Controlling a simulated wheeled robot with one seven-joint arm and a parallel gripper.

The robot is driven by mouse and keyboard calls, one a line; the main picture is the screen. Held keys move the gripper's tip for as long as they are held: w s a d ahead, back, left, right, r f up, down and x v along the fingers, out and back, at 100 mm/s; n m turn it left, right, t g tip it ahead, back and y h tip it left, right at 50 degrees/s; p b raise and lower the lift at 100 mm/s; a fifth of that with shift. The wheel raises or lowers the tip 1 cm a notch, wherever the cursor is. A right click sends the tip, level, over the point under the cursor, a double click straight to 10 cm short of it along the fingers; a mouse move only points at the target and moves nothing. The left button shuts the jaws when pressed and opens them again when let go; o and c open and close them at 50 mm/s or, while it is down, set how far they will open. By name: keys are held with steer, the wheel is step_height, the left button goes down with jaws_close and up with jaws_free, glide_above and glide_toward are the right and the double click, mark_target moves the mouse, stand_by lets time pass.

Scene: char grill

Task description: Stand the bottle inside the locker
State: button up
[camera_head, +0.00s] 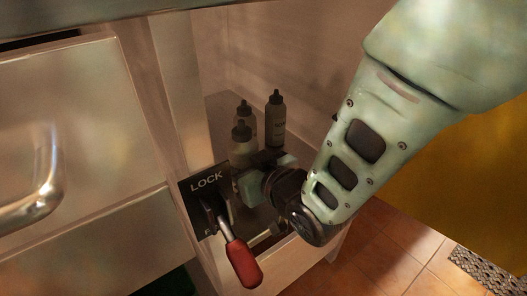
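The locker (265,55) has a metal back wall and a dark floor. My gripper (268,158) is inside the locker opening, low and close in front of the bottles. Its fingers are small and dark here, so I cannot tell whether they are open or touch a bottle. The lower parts of the nearest bottles are hidden behind it.
A black LOCK plate (203,200) with a red-handled lever (242,262) sits on the locker's front, left of and below my gripper. Metal drawers (75,120) with a handle (40,185) fill the left. Tiled floor (385,255) is at the lower right.

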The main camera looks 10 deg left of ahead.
steer(key=shift+f+b, duration=0.9)
steer(key=shift+f, duration=1.35)
steer(key=shift+f, duration=0.2)
steer(key=o, duration=1.2)
steer(key=shift+r, duration=0.1)
